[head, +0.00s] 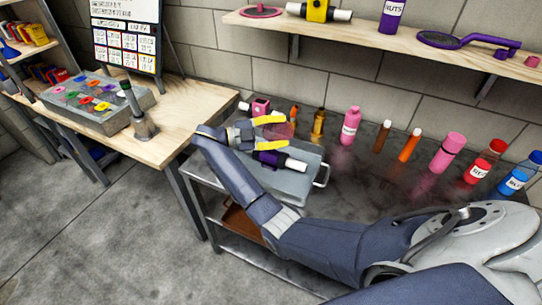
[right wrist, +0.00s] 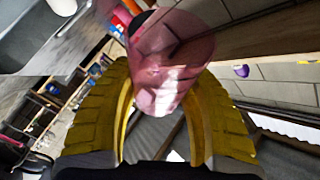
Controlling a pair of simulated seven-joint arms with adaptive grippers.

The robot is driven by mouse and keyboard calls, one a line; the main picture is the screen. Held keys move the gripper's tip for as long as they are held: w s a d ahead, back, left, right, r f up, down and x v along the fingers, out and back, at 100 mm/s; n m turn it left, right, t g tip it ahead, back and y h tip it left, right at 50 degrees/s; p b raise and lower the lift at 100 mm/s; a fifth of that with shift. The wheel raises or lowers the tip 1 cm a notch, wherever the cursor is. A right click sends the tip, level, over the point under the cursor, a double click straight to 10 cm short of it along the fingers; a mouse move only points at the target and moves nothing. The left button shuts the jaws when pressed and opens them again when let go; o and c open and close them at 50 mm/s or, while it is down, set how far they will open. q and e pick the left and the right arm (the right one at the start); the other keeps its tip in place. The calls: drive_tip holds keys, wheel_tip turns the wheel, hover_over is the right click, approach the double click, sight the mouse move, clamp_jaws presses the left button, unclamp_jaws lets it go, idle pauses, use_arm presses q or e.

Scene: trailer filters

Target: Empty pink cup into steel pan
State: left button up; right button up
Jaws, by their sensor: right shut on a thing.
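The pink cup (right wrist: 168,62) is see-through and sits between the yellow fingers of my right gripper (right wrist: 165,125) in the right wrist view. In the head view my right gripper (head: 272,132) is shut on the cup (head: 281,130), which is partly hidden by the fingers. The cup is above the far part of the steel pan (head: 285,185), a grey tray with a handle at its right end. A dark shape shows at the cup in the wrist view; I cannot tell whether it is inside. My left gripper is not in view.
A purple filter with white ends (head: 280,161) is at the pan, below my gripper. A pink one (head: 260,107) is behind. Several bottles, including a pink bottle (head: 350,125), line the back of the dark table. A wooden shelf (head: 400,40) hangs above.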

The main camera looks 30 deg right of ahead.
drive_tip(key=shift+w+r+n+g+h, duration=0.15)
drive_tip(key=shift+w+n+g+h, duration=0.1)
drive_tip(key=shift+n+g+h, duration=0.05)
idle(0.4)
